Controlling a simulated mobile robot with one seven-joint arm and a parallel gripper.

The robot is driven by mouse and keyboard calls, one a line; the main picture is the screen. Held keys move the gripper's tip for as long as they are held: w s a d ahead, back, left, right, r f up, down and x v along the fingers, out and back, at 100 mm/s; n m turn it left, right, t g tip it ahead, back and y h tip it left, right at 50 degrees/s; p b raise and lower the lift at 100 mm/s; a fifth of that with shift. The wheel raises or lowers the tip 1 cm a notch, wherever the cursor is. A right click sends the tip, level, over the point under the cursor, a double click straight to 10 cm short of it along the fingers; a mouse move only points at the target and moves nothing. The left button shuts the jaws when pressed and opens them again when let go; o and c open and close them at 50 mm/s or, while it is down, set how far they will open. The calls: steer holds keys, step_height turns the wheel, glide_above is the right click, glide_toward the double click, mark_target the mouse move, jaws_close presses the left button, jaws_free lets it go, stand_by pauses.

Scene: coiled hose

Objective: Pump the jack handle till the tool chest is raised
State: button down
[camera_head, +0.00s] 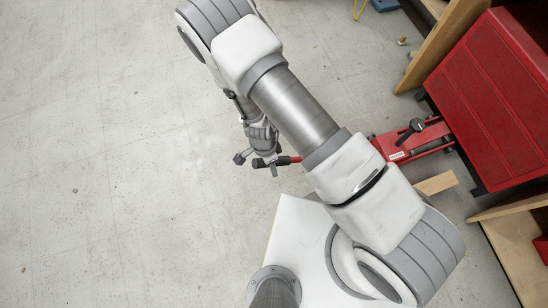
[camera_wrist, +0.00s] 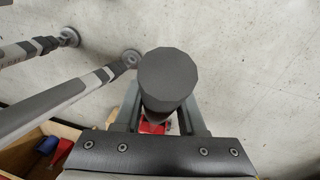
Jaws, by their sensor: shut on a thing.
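The red floor jack (camera_head: 408,147) sits low on the floor at the right in the head view, its front end reaching the red tool chest (camera_head: 492,95). Its handle (camera_head: 296,159) shows at the left of my arm, with my arm hiding the middle of it. My gripper (camera_head: 264,161) is shut on the handle's outer end, low over the floor. In the wrist view the dark round grip of the handle (camera_wrist: 168,78) stands between my two fingers. I cannot tell whether the chest is off the floor.
Wooden shelving (camera_head: 440,45) flanks the chest, and another wooden piece (camera_head: 515,250) is below it. A small wood block (camera_head: 437,183) lies beside the jack. Two grey bars with round dark ends (camera_wrist: 60,95) show in the wrist view. Open floor (camera_head: 90,150) fills the left.

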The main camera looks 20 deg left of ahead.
steer(key=shift+w, duration=0.1)
steer(key=c, duration=0.5)
jaws_free()
step_height(320, 180, up, 17)
steer(key=w+a+p, duration=0.1)
steer(key=a+p, duration=0.1)
steer(key=p, duration=0.4)
steer(key=shift+w+a, duration=0.2)
steer(key=shift+r, duration=0.1)
